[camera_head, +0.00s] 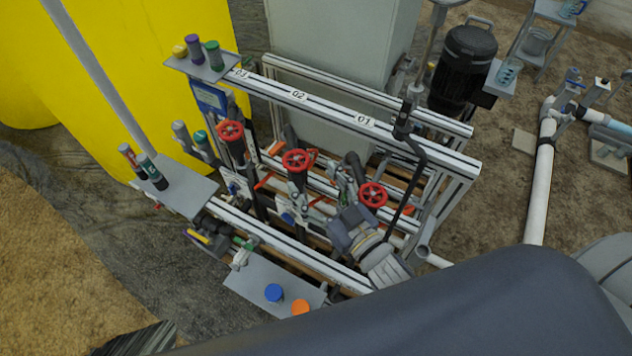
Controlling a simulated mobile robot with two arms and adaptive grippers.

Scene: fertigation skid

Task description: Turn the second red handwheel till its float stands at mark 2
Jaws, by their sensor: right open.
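Three red handwheels stand in a row on the skid. The middle one (297,160) is under the label 02 (299,95). The right one (372,194) is nearer label 01 (364,120), and the left one (230,131) is nearer label 03 (241,73). My right gripper (346,205) is open, below and right of the middle handwheel and just left of the right one. It appears apart from the middle handwheel. The floats and their marks are too small to make out. My left gripper is not in view.
Aluminium rails (420,150) frame the valves closely. A grey shelf (180,187) on the left holds bottles; a front shelf (250,285) carries blue and orange caps. A yellow tank (110,90), a black motor (466,60) and white pipes (541,175) surround the skid.

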